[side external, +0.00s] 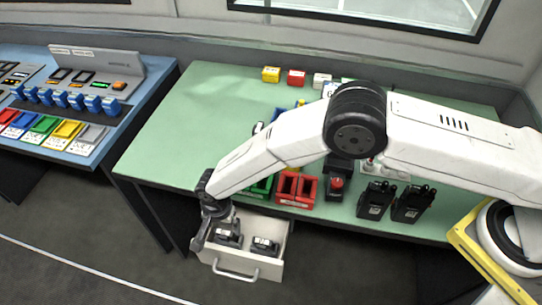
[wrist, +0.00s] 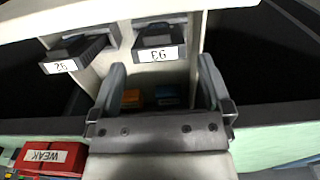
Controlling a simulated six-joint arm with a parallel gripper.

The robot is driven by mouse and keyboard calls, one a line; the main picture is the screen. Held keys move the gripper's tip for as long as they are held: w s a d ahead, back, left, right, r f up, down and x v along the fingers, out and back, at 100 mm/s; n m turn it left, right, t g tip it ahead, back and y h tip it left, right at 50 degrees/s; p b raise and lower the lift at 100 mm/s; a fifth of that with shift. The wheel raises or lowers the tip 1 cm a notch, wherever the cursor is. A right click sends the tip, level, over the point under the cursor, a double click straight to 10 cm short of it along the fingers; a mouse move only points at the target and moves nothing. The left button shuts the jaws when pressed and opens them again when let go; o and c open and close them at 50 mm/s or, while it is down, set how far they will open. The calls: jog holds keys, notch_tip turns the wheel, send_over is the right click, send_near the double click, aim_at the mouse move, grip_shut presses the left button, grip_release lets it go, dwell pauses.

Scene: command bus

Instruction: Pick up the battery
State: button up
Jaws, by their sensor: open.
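Two black batteries with white number labels sit in the open drawer (side external: 265,270) in the side external view: a left one (side external: 229,234) and a right one (side external: 265,246). In the wrist view one battery (wrist: 160,38) is just beyond the gap between my fingers, and the other (wrist: 76,54) is to the left, outside the fingers. The labels appear upside down there. My gripper (wrist: 162,72) is open and empty; in the side external view my gripper (side external: 203,236) is at the drawer's left side, partly over it. The task does not say which battery.
A red bin marked WEAK (wrist: 50,157) shows in the wrist view. The drawer walls are close to my fingers.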

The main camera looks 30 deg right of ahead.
aim_at(224, 230)
jog(key=shift+f, duration=1.55)
jog(key=shift+c, duration=0.2)
grip_shut()
jog(key=shift+r, duration=0.1)
jog(key=shift+r, duration=4.95)
